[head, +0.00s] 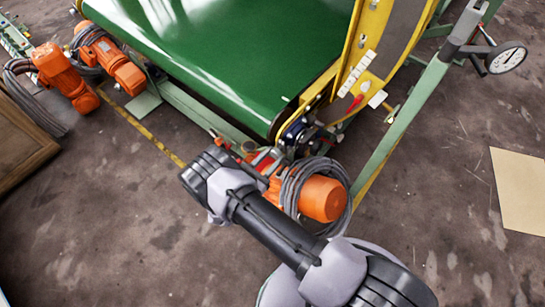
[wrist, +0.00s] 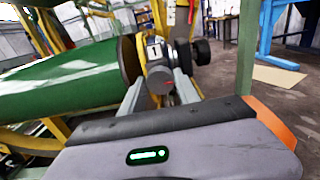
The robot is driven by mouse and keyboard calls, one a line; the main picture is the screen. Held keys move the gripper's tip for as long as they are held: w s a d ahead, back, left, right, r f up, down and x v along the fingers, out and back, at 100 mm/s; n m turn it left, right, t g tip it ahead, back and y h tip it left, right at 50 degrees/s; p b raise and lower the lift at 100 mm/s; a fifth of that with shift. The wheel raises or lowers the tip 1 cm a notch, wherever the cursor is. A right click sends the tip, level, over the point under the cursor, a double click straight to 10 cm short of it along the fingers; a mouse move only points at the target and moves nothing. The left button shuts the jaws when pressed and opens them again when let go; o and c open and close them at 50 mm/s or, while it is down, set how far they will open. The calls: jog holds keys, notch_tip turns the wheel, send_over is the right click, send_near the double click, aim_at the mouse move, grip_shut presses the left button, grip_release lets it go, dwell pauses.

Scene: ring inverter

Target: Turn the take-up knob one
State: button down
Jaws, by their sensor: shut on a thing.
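The take-up knob (wrist: 158,86) is a round grey knob with a small red mark on its face. It shows in the wrist view just below a white plate marked "1" (wrist: 154,52). My gripper (wrist: 160,97) has one pale finger on each side of the knob and is shut on it. In the head view my arm reaches to the near right corner of the green belt conveyor (head: 215,60). The knob and fingertips cannot be made out clearly there, with my wrist and an orange motor close by.
An orange motor with coiled grey cable (head: 322,198) sits right beside my arm.

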jog(key=m+b, duration=0.1)
jog(key=m, duration=0.4)
jog(key=shift+f+b, duration=0.1)
jog(key=shift+b, duration=0.3)
jog(key=m+b, duration=0.1)
jog(key=m, duration=0.4)
jog(key=shift+m, duration=0.4)
jog(key=m+b, duration=0.1)
jog(key=m, duration=0.4)
jog(key=m+b, duration=0.1)
jog(key=m, duration=0.3)
jog(key=shift+m, duration=0.4)
jog(key=m+b, duration=0.1)
jog(key=m, duration=0.4)
jog(key=shift+m, duration=0.3)
jog(key=m+b, duration=0.1)
jog(key=m, duration=0.4)
jog(key=shift+b, duration=0.3)
jog(key=m+b, duration=0.1)
jog(key=m, duration=0.4)
jog(key=shift+m, duration=0.4)
jog(key=shift+m+b, duration=0.65)
jog(key=shift+m, duration=1.55)
